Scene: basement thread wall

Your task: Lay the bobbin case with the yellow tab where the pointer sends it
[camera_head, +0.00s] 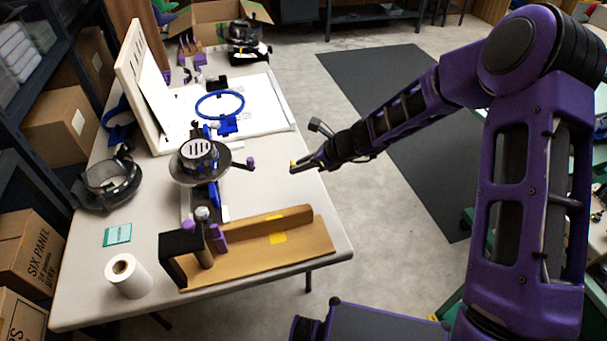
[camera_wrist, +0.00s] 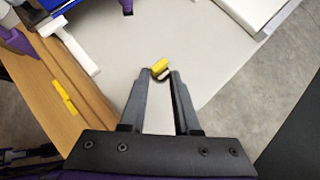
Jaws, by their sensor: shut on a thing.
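My gripper (camera_head: 300,167) is shut on the bobbin case with the yellow tab (camera_wrist: 160,66), holding it over the right part of the table. In the wrist view it sits between my two fingertips (camera_wrist: 161,78); most of its body is hidden, and the yellow tab shows on top. The tab also shows as a small yellow spot in the head view (camera_head: 292,163). A wooden ledge (camera_head: 308,247) with yellow patches (camera_head: 278,237) lies at the table's front. I cannot make out for certain which part is the pointer.
A round grey device (camera_head: 200,160) with a purple knob (camera_head: 250,162) stands mid-table. A blue hoop (camera_head: 220,104) lies behind. A white roll (camera_head: 127,274), a teal card (camera_head: 117,234) and a dark ring-shaped thing (camera_head: 108,182) are at left. Bare table (camera_wrist: 120,50) lies beneath my gripper.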

